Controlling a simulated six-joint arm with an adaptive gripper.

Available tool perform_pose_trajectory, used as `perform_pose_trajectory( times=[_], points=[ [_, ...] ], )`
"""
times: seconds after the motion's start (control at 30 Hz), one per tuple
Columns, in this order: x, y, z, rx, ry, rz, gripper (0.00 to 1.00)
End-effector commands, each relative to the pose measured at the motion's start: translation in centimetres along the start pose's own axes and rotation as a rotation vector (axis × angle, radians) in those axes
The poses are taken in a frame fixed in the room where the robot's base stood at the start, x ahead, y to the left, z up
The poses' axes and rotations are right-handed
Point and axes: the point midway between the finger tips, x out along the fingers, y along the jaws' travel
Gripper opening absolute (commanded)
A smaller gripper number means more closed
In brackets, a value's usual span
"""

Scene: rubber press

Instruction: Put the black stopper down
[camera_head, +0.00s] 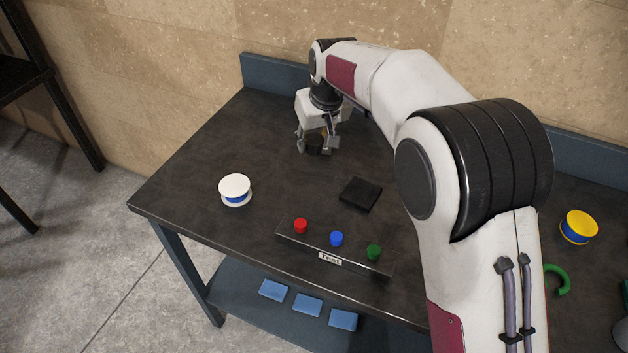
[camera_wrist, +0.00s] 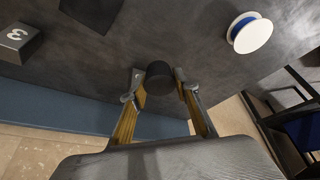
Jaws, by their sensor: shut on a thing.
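The black stopper (camera_wrist: 160,76) is a dark round cylinder between the two fingers of my gripper (camera_wrist: 160,84) in the wrist view. In the head view my gripper (camera_head: 317,146) points down near the back left of the table, shut on the stopper (camera_head: 314,143). The stopper is close to the table top; I cannot tell whether it touches it. The fingers partly hide it in the head view.
A white and blue spool (camera_head: 235,189) stands at the left. A black square pad (camera_head: 360,194) lies mid-table. A strip with red, blue and green buttons (camera_head: 333,246) is at the front. Table around the stopper is clear.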

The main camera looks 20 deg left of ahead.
Motion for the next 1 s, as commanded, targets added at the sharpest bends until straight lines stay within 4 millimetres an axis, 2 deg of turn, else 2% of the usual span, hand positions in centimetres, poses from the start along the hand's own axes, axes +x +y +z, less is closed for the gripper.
perform_pose_trajectory(
  times=[0.27, 0.63, 1.0],
  points=[
    [0.6, 0.0, 0.2, 0.0, 0.0, 0.0, 0.09],
    [4.3, 0.0, 1.8, 0.0, 0.0, 0.0, 0.09],
    [4.6, 0.0, 1.9, 0.0, 0.001, 0.0, 0.09]
  ],
)
